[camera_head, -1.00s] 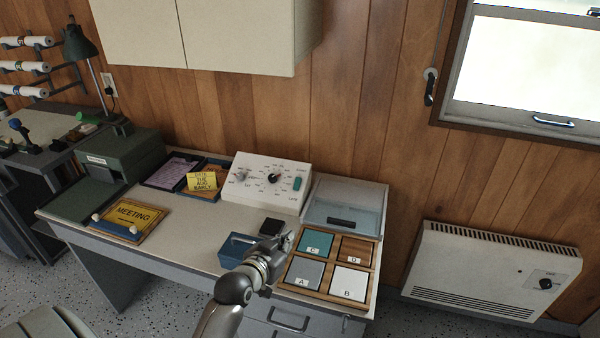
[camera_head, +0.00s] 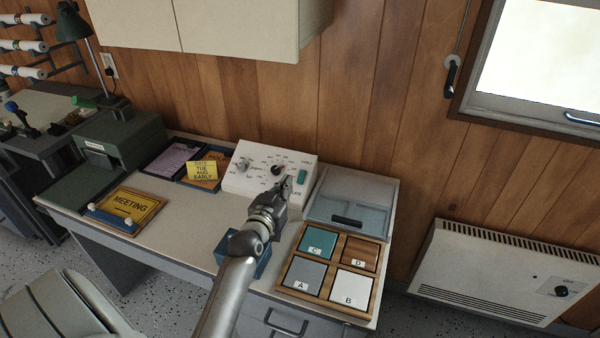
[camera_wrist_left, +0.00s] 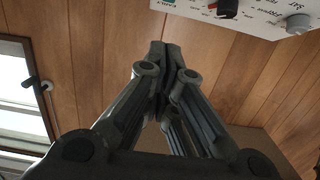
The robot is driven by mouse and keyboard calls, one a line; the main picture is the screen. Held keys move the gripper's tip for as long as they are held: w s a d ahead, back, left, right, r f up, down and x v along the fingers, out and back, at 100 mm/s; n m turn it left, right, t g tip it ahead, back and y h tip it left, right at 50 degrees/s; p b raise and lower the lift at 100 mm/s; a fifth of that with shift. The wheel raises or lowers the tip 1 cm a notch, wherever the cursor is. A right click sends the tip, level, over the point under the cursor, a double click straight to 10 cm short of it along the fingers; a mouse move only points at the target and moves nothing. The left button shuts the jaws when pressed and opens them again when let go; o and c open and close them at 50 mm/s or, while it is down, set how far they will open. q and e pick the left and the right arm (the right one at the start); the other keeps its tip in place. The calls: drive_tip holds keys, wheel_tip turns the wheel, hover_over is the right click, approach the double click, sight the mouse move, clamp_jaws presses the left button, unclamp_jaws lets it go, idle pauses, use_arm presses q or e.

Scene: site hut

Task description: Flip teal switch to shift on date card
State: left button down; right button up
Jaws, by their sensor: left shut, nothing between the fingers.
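The teal switch (camera_head: 302,177) is on the right side of the white control box (camera_head: 240,178), which stands at the back of the desk. I cannot tell which way it is set. The yellow date card (camera_head: 202,170) stands left of the box and seems to read TUE, AUG, EARLY. My left gripper (camera_head: 285,184) is shut and empty, in front of the box's right part, just left of the switch in the picture. In the left wrist view its fingertips (camera_wrist_left: 158,50) meet below a teal bit of the switch (camera_wrist_left: 169,2) at the top edge. My right gripper is not in view.
The box also carries a black knob (camera_head: 277,170) and a grey knob (camera_head: 243,165). A clear-lidded bin (camera_head: 350,198) stands right of it. A wooden tray (camera_head: 331,263) with lettered squares is at the front right. A blue box (camera_head: 262,262) lies under my arm.

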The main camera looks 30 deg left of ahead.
sight(301, 177)
use_arm(q)
drive_tip(key=x, duration=0.3)
drive_tip(key=f+x, duration=0.1)
drive_tip(key=x, duration=0.6)
drive_tip(key=shift+w+f, duration=0.2)
drive_tip(key=shift+f, duration=0.15)
drive_tip(key=shift+w+a+f+b, duration=0.1)
drive_tip(key=shift+w+f+b, duration=0.25)
drive_tip(key=shift+w+f, duration=0.25)
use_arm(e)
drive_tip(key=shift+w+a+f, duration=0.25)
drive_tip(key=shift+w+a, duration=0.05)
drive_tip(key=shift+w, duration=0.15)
